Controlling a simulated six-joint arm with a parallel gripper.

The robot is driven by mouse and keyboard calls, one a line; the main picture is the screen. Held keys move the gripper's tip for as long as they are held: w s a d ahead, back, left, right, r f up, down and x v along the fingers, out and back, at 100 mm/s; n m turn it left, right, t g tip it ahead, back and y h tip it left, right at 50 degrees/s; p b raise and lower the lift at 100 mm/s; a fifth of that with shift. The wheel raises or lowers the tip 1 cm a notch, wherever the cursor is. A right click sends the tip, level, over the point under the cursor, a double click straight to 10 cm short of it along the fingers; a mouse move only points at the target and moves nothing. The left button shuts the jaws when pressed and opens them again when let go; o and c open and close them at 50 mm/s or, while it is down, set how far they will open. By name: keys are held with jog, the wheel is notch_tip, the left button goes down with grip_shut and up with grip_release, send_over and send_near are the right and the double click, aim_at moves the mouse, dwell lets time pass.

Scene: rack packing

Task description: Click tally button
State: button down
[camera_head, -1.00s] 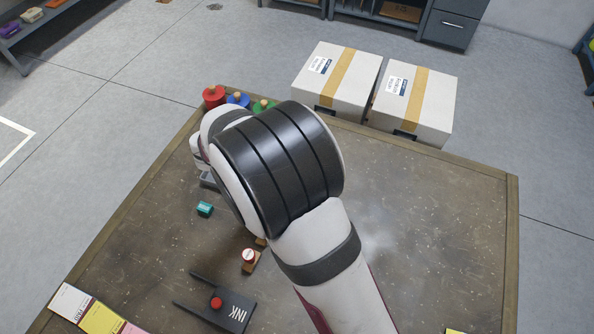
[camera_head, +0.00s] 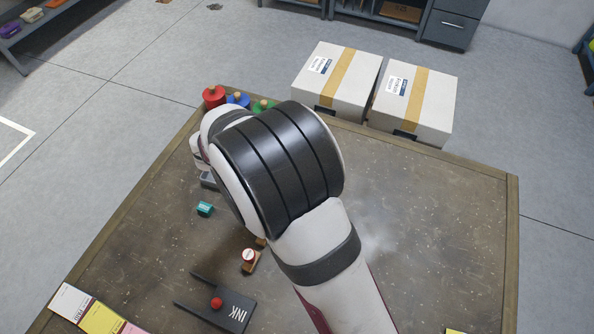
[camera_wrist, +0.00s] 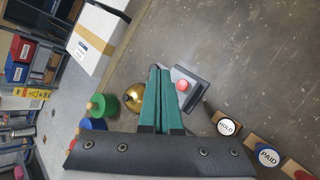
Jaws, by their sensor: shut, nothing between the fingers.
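In the wrist view a small grey device with a round red button (camera_wrist: 182,86) stands on the table; it looks like the tally counter (camera_wrist: 198,80). My gripper (camera_wrist: 160,70) has its two green fingers together and empty. In that picture the fingertips lie just left of the red button, apart from it in the image. Their height above the table is hard to tell. In the head view my arm covers the area around my gripper, and the red button does not show there.
A gold bell (camera_wrist: 134,96) is close left of my fingers. Green (camera_wrist: 104,104) and blue spools stand beyond it. HOLD (camera_wrist: 228,127) and PAID (camera_wrist: 268,156) stamps stand to the right.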

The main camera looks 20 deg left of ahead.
notch_tip(320, 180, up, 4)
jog(key=shift+f, duration=0.1)
dwell(0.4)
jog(key=shift+f, duration=4.4)
jog(key=shift+f, duration=0.4)
